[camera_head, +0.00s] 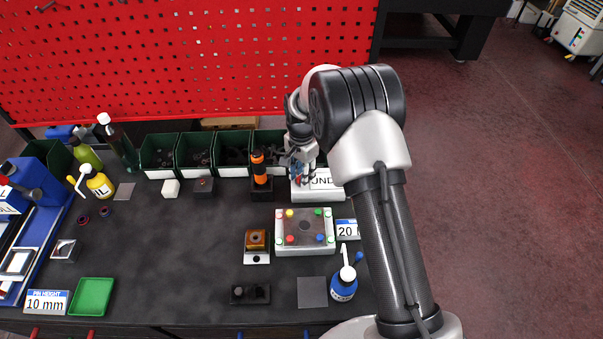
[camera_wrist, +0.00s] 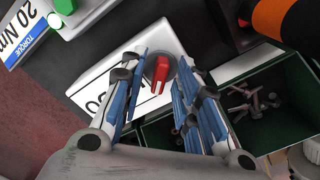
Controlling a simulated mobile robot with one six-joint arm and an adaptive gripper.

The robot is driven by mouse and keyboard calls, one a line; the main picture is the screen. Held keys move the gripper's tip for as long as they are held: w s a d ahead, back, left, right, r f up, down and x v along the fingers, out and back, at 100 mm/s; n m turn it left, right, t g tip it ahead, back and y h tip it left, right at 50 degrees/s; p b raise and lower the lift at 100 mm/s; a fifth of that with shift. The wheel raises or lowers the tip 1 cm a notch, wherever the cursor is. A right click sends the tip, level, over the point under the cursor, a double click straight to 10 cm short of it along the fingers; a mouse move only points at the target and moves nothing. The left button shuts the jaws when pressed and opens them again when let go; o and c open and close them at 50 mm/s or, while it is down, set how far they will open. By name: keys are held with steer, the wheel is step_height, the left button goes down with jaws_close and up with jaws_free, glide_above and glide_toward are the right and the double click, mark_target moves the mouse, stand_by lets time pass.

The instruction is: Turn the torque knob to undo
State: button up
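The torque knob, a red pointer on a dark round base, shows in the wrist view (camera_wrist: 160,73) on a white box (camera_wrist: 105,82). In the head view the white box (camera_head: 308,193) stands at the back of the table, with a label partly hidden by my arm that reads "UND". My gripper (camera_wrist: 165,57) is open, with its blue-padded fingers on either side of the knob. A gap shows beside the pointer; I cannot tell whether a finger touches the base. In the head view my gripper (camera_head: 300,174) is over the white box and hides the knob.
An orange-and-black tool (camera_head: 259,167) stands close left of the box. Green bins (camera_head: 235,172) with small parts line the back, below a red pegboard (camera_head: 200,55). A white fixture (camera_head: 304,250) with coloured buttons and a "20" torque sign (camera_head: 347,230) are in front.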

step_height(320, 180, up, 12)
stand_by(0.7)
stand_by(0.4)
